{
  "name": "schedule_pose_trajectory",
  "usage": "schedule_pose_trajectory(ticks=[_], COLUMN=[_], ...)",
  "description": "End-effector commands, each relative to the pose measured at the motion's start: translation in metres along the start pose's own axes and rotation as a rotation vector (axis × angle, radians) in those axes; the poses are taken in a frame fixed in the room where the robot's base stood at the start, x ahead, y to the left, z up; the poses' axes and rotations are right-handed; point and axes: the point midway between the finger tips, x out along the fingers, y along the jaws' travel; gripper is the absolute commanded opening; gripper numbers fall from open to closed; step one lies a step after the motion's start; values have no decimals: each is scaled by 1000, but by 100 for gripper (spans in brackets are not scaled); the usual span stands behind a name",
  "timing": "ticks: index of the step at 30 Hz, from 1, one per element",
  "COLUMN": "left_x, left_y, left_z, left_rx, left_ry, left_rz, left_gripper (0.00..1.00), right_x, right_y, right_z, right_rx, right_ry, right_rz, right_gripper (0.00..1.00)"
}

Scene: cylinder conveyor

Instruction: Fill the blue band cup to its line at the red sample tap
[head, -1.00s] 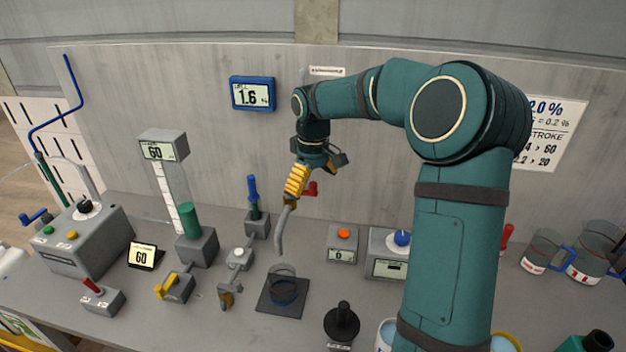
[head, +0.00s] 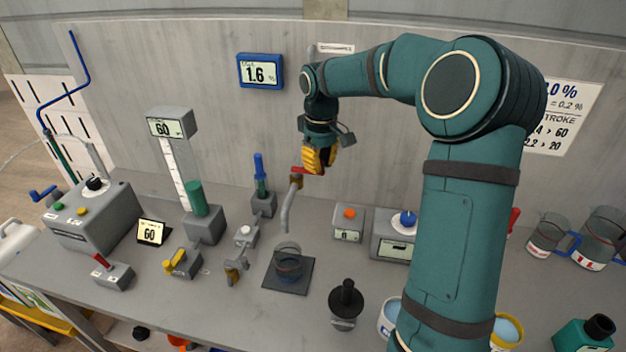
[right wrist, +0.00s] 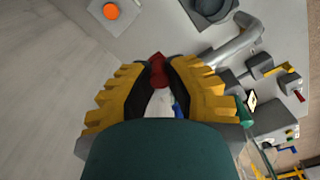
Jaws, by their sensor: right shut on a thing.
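The red sample tap has a red handle (head: 299,171) and a grey curved spout (head: 288,205) pointing down. The blue band cup (head: 288,262), clear with a blue band, stands upright under the spout on a dark square pad (head: 305,276). I cannot make out a stream or the liquid level. My right gripper (head: 318,168), with yellow fingers, is shut on the red handle. In the right wrist view the red handle (right wrist: 158,70) shows between the fingertips (right wrist: 158,80); the spout (right wrist: 235,42) is at upper right. My left gripper is not in view.
A blue-framed display (head: 260,71) reading 1.6 % hangs on the wall. A grey box with an orange button (head: 349,222) stands right of the spout. A black-knobbed plunger (head: 346,298) stands right of the pad. Clear jugs (head: 547,240) stand far right.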

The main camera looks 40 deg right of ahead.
Motion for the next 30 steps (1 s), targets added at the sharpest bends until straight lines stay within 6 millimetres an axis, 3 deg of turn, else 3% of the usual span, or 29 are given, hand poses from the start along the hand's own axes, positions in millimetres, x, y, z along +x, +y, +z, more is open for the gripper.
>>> schedule_pose_trajectory(ticks=[14,30], left_x=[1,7], left_y=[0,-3], left_z=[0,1], left_rx=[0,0], left_ry=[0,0], left_rz=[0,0], left_gripper=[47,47], right_x=[0,1], right_y=[-2,-23], right_z=[1,8], right_rx=[20,402], right_ry=[0,-2], right_rz=[0,0], right_gripper=[0,0])
